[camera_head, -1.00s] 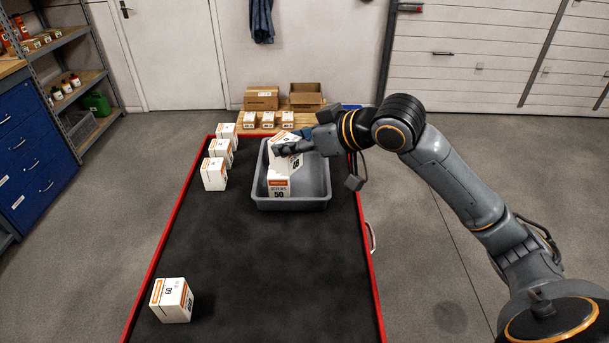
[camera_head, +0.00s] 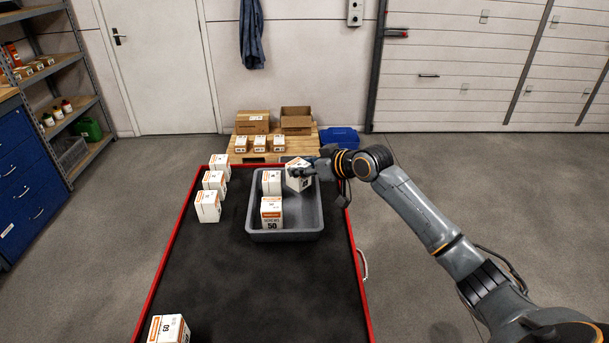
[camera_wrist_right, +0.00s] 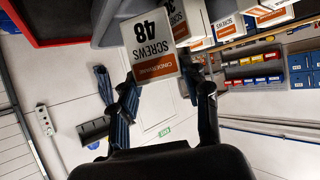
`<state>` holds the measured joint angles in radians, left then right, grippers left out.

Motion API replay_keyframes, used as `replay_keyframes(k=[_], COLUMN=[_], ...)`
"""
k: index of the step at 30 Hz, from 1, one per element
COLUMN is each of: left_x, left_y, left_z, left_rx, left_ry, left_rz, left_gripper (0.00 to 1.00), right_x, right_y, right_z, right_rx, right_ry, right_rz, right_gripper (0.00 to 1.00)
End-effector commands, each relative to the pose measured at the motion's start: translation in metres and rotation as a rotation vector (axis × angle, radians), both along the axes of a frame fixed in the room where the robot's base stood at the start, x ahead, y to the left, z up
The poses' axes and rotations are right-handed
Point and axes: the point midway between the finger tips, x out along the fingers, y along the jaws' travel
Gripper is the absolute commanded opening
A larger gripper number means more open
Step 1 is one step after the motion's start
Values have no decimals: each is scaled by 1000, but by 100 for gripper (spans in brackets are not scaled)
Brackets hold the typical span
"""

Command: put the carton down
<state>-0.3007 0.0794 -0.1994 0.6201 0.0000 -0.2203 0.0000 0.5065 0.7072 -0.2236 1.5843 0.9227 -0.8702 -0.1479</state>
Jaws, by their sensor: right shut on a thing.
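My right gripper (camera_head: 312,172) is shut on a white and orange carton (camera_head: 298,178) at the back right of the grey tray (camera_head: 284,236). The carton is slightly tilted; I cannot tell whether it touches the tray floor. In the right wrist view this carton (camera_wrist_right: 153,42) reads "SCREWS 48" and sits between the fingers of the gripper (camera_wrist_right: 165,88). Two other cartons stand in the tray: a back left one (camera_head: 271,182) and a front one (camera_head: 272,213) marked 50. My left gripper is not in view.
The tray stands on a dark, red-edged bench (camera_head: 250,290). Three cartons (camera_head: 208,206) line its left edge and another (camera_head: 168,330) stands at the front left. Behind is a wooden pallet (camera_head: 262,157) with small cartons and brown boxes. The tray's front right looks free.

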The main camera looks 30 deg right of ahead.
Motion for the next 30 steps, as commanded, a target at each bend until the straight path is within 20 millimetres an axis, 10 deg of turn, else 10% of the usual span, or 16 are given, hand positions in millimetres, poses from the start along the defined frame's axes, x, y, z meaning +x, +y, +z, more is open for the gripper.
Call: replay_keyframes(k=[22,23,24,30], left_x=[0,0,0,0], left_y=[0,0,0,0], left_z=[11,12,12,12], left_rx=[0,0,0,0], left_ry=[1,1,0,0], left_rz=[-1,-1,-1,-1], left_gripper=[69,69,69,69], right_x=[6,6,6,6], right_y=[-3,-3,-3,-3], right_z=[-43,-43,-43,-42], right_rx=[-1,-2,-2,-2], right_ry=[0,1,1,1], right_rz=[0,0,0,0], right_gripper=[10,51,59,69])
